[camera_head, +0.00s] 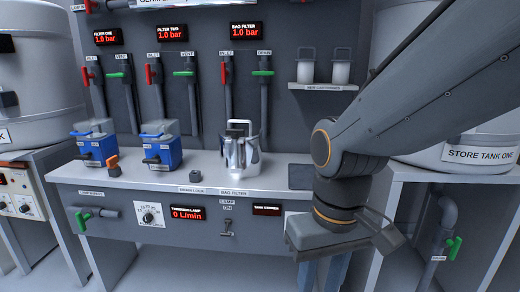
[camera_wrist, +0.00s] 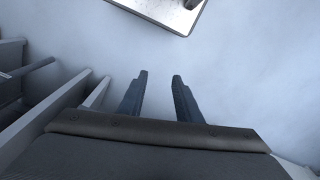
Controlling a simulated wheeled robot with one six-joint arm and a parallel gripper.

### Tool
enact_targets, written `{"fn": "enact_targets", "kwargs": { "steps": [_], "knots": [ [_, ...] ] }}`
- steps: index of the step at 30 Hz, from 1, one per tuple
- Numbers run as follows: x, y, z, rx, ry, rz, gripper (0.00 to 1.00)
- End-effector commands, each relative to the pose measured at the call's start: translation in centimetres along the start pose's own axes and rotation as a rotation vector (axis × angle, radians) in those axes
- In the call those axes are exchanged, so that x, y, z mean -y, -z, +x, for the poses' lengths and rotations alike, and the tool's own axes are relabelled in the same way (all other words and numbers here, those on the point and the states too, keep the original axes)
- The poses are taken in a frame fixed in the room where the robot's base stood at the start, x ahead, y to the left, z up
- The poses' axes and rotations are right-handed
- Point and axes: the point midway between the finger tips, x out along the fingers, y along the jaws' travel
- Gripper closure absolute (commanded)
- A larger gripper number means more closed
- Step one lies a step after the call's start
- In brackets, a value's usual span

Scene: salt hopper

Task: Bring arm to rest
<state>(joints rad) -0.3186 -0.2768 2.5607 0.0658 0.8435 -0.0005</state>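My gripper (camera_wrist: 159,76) points down at the floor in the wrist view. Its two dark fingers stand apart with nothing between them, only pale floor beyond. In the head view my arm reaches in from the upper right and bends down in front of the bench. The gripper body sits before the bench front, right of the small red displays. The fingers (camera_head: 322,272) show only partly there, at the bottom edge.
The bench top (camera_head: 100,177) holds two blue filter units (camera_head: 92,152) (camera_head: 164,154) and a shiny metal bag filter (camera_head: 241,155). Red and green valve handles line the back panel. Store tank one (camera_head: 470,157) stands right. The floor (camera_wrist: 230,80) below my fingers is clear.

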Motion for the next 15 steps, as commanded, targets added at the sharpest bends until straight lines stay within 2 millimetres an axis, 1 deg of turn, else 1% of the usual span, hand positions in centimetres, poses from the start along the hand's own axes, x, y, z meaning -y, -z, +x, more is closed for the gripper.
{"fn": "enact_targets", "kwargs": {
  "steps": [1,8,11,15],
  "knots": [
    [-0.2,-0.1,-0.7,0.001,-0.002,0.01,0.69],
    [-1.4,-0.2,-2.7,0.002,-0.01,0.055,0.69],
    [-2.2,-0.3,-4.0,0.002,-0.015,0.084,0.69],
    [-3.8,-0.8,-6.2,0.005,-0.024,0.134,0.69]
  ]
}}
